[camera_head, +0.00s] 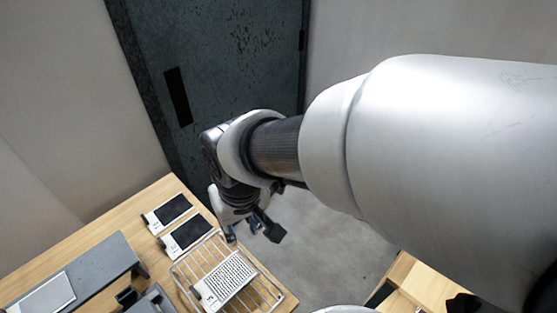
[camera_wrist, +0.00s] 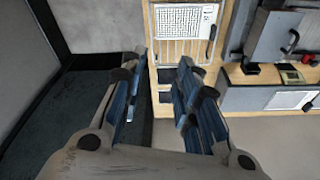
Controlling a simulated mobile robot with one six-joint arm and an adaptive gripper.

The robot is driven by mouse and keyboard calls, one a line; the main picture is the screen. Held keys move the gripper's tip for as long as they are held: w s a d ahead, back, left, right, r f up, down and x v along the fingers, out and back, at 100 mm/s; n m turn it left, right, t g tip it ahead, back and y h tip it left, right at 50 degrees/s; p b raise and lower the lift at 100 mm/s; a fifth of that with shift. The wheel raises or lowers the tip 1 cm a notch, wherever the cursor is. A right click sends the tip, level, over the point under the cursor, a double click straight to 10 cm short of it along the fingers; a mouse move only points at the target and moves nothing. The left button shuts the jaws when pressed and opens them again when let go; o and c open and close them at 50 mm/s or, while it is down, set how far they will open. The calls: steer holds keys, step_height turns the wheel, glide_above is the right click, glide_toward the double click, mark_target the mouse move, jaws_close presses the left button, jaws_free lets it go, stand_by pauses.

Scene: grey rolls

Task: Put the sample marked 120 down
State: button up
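My gripper (camera_head: 254,235) hangs over the floor just beyond the edge of the wooden table, near the wire rack. In the wrist view its two blue-lined fingers (camera_wrist: 158,75) stand well apart, with nothing visible held between them. Two dark flat samples with white label ends, an upper one (camera_head: 173,209) and a lower one (camera_head: 187,233), lie on the table left of my gripper. A white sheet-like piece with a dark grid (camera_head: 228,279) lies on the wire rack (camera_head: 272,291); it also shows in the wrist view (camera_wrist: 186,22). No mark 120 is readable.
A grey raised stand (camera_head: 105,262) with a pale panel (camera_head: 47,296) occupies the table's left part. A dark grey door (camera_head: 215,55) is behind my arm. Another wooden surface (camera_head: 425,285) is at lower right. Bare floor (camera_head: 325,240) lies between the tables.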

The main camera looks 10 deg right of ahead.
steer(key=s+d+r+m+t, duration=0.1)
steer(key=s+d+r, duration=0.2)
steer(key=d, duration=0.3)
steer(key=s+d+r+m+t, duration=0.1)
steer(key=s+d+r+m, duration=0.1)
steer(key=s+d+r, duration=0.2)
steer(key=s+d, duration=0.2)
steer(key=shift+s+d+r+t+h, duration=0.25)
steer(key=shift+d+r+t+h, duration=0.05)
steer(key=shift+d+h, duration=0.1)
step_height(320, 180, down, 2)
steer(key=b, duration=0.2)
steer(key=shift+f+b, duration=0.25)
steer(key=shift+b, duration=0.05)
